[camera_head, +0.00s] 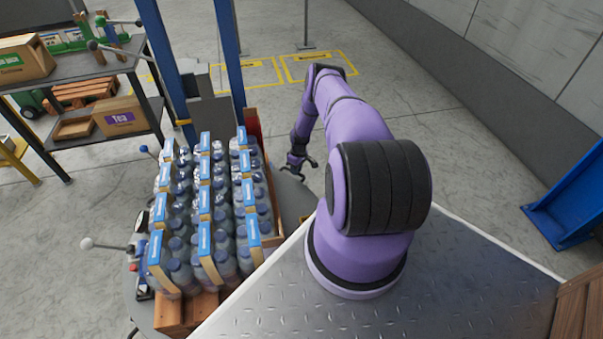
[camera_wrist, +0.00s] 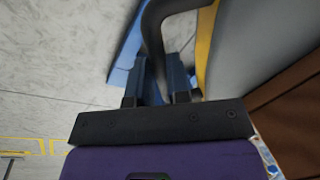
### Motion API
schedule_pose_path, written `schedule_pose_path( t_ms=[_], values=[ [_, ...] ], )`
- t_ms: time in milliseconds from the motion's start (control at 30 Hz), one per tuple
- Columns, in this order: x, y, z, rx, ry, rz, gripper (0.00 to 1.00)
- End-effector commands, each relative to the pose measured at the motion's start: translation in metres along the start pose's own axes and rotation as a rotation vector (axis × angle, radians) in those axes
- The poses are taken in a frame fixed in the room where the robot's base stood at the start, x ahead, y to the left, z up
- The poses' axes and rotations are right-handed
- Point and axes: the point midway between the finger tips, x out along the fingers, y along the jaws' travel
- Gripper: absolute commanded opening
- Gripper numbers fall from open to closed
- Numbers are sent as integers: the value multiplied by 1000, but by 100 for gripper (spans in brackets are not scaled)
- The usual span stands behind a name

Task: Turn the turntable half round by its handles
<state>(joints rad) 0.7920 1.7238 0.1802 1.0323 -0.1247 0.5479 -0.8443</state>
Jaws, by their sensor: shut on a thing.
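The turntable (camera_head: 290,200) is a grey round plate, largely hidden under a load of bottle packs (camera_head: 205,215). In the head view my gripper (camera_head: 297,168) is at its far right edge, beside the load. In the wrist view my gripper (camera_wrist: 158,88) has its two blue-grey fingers around a dark curved handle (camera_wrist: 152,30) that bends toward the turntable's grey top with a yellow rim (camera_wrist: 205,45). The gripper is shut on this handle. In the head view the handle is too small to make out at the fingers.
Blue posts (camera_head: 228,55) stand behind the load. A rod with a white ball (camera_head: 87,243) and a blue ball (camera_head: 143,149) stick out at left. A shelf (camera_head: 80,75) with boxes is at far left. Open floor (camera_head: 400,85) lies behind my arm.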

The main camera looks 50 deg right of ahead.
Motion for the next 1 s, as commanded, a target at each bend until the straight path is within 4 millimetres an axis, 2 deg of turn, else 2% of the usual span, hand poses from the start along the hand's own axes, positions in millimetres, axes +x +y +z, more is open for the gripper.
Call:
schedule_pose_path(
  t_ms=[200, 633, 667, 733, 767, 1000],
  values=[
    [0, 1, -8, -19, -4, 2, 0],
    [0, 1, -10, -23, -6, 2, 0],
    [0, 1, -9, -23, -6, 1, 24],
    [0, 1, -10, -23, -6, 1, 40],
    [0, 1, -10, -23, -6, 1, 42],
    [0, 0, -10, -23, -5, 0, 42]
  ],
)
